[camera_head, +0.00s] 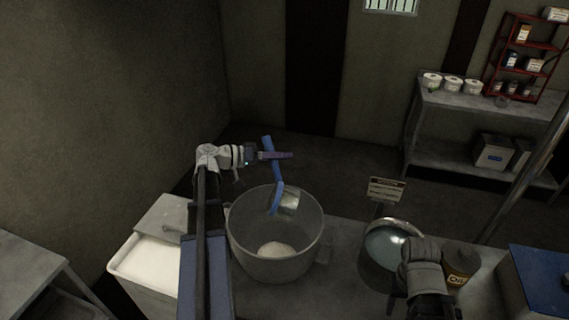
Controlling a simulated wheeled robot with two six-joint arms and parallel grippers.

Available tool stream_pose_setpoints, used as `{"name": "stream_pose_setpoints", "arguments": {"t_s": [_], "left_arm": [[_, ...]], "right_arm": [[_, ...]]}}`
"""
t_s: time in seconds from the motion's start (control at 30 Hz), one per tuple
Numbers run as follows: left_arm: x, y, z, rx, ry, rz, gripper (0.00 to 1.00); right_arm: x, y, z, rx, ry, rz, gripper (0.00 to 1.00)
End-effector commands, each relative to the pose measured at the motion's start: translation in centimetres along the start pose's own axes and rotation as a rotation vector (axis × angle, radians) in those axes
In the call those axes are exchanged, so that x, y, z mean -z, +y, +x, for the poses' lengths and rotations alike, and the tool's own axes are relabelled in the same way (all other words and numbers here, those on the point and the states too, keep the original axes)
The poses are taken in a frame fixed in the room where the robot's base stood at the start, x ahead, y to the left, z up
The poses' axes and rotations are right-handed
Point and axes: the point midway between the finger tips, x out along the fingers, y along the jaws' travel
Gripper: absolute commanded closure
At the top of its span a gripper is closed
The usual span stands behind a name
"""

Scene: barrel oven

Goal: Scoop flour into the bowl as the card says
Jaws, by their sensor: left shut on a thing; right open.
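My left gripper (275,156) is shut on the blue handle of a scoop (288,202) above the large metal bowl (236,243). The scoop hangs tilted with its metal cup over the bowl's mouth; I cannot tell whether flour is in it. A pale mound of flour (276,249) lies on the bowl's bottom. A white bin of flour (150,264) stands left of the bowl. The card (386,190) stands behind the counter items; its text is too small to read. My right gripper (424,264) is open and empty in front of the pot; its fingers are hard to make out.
A metal pot (367,270) with bluish liquid stands right of the bowl. A dark labelled jar (460,264) and a blue box (539,278) are further right. A shelf table (470,104) with tubs and a red rack stands at the back. A slanted pole (525,175) rises at right.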

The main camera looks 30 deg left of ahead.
Motion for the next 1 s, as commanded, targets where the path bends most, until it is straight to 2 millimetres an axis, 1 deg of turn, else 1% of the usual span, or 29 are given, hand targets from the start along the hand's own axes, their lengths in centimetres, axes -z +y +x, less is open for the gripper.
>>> {"name": "stream_pose_setpoints", "arguments": {"t_s": [0.03,1.0], "left_arm": [[-0.3,-0.5,0.0,-0.015,0.013,-0.01,1.0],[-1.2,-3.3,-2.4,-0.279,0.232,-0.168,1.0]], "right_arm": [[0.1,-0.1,1.0,0.0,0.0,-0.001,0.5],[0.6,-0.9,10.5,-0.003,0.0,-0.013,0.5]]}}
